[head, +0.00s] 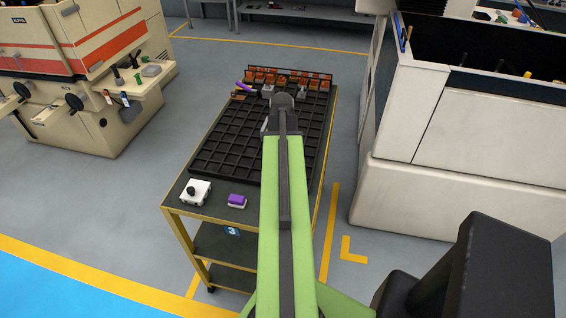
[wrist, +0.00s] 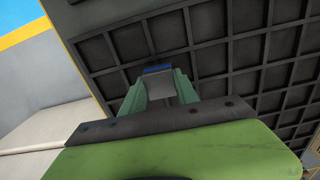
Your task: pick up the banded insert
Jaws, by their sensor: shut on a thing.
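In the wrist view, my gripper (wrist: 160,86) has its two green fingers shut on a grey block with a blue band (wrist: 158,70), which fits the banded insert. The block is between the fingertips, over the black gridded tray (wrist: 219,59); its gap above the tray is hard to judge. In the head view, my green arm reaches out over the black tray (head: 222,148) on the cart, and the gripper and held block are mostly hidden behind it.
Several orange copper-coloured electrodes (head: 262,75) stand at the tray's far end, near a purple piece (head: 244,85). Machines (head: 480,140) flank the cart.

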